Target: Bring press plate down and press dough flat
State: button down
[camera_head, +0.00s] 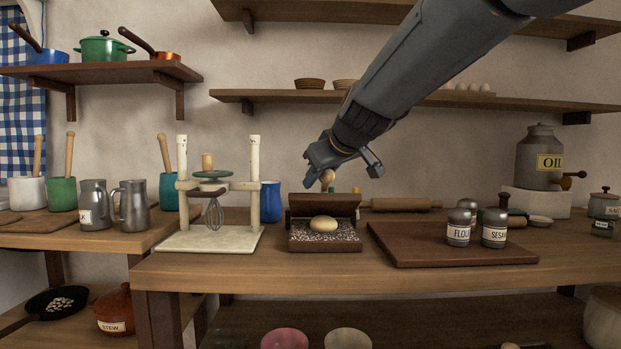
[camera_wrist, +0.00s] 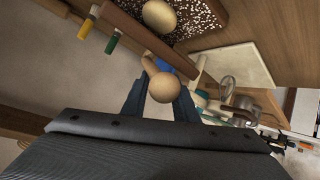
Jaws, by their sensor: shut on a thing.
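The dough (camera_head: 324,224) is a pale, rounded lump on the speckled bed of the press (camera_head: 325,247); it also shows in the wrist view (camera_wrist: 159,15). The brown press plate (camera_head: 324,201) stands raised at the back of the bed, behind the dough and not over it. Its edge runs diagonally in the wrist view (camera_wrist: 135,27). My gripper (camera_head: 338,167) is above the plate, shut on a round wooden knob (camera_wrist: 163,87) whose stem leads towards the plate. The knob also shows below the gripper in the head view (camera_head: 327,176). Part of the stem is hidden.
A white stand with a whisk (camera_head: 213,212) is left of the press. A dark board (camera_head: 415,250) with labelled shakers (camera_head: 458,227) is at right. A rolling pin (camera_head: 405,204) lies behind. A shelf (camera_head: 440,99) runs behind my arm. The counter front is clear.

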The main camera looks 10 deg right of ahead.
jog(key=shift+s+d+f, duration=0.15)
jog(key=shift+d+f, duration=0.2)
jog(key=shift+f, duration=0.4)
jog(key=c, duration=1.8)
grip_release()
jog(key=shift+o, duration=1.2)
jog(key=shift+d, duration=0.65)
jog(key=shift+a+r, duration=0.1)
jog(key=shift+a, duration=0.25)
jog(key=shift+a+r, duration=0.15)
jog(key=shift+a, duration=0.05)
jog(key=v, duration=0.7)
jog(key=shift+r+p, duration=0.25)
jog(key=shift+p, duration=0.2)
jog(key=shift+s, duration=0.15)
